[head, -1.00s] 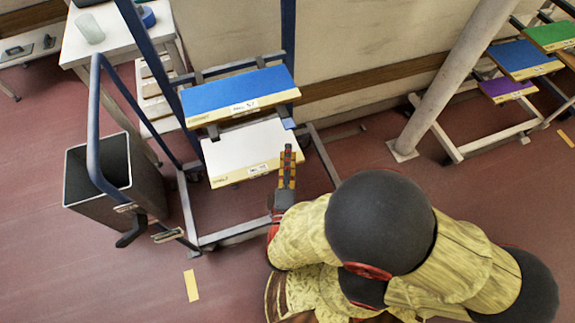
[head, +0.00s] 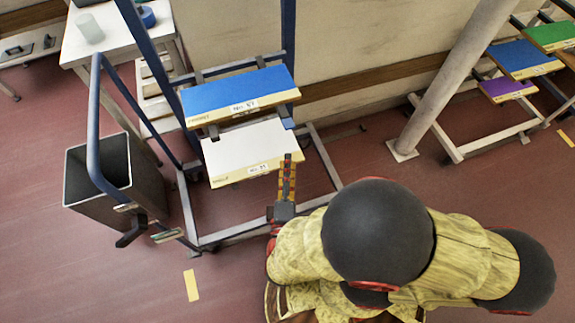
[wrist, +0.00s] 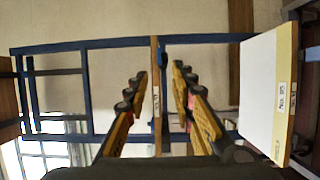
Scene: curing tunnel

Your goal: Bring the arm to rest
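My gripper (head: 287,160) is at the front right corner of the white board (head: 245,148) on the rack in the head view, with no board in it. In the wrist view my gripper (wrist: 157,88) shows two fingers apart with a clear gap between them. The edge of a board (wrist: 156,115) with a label shows beyond that gap, and the white board (wrist: 263,90) is to the right of the fingers. My arm is bent, its links filling the lower middle of the head view.
A blue board (head: 240,93) lies on the rack level above the white one. The blue rack frame (head: 140,70) is close by. A dark bin (head: 88,175) stands left, a pillar (head: 445,95) right. Another rack holds a purple board (head: 507,88). Red floor is open at lower left.

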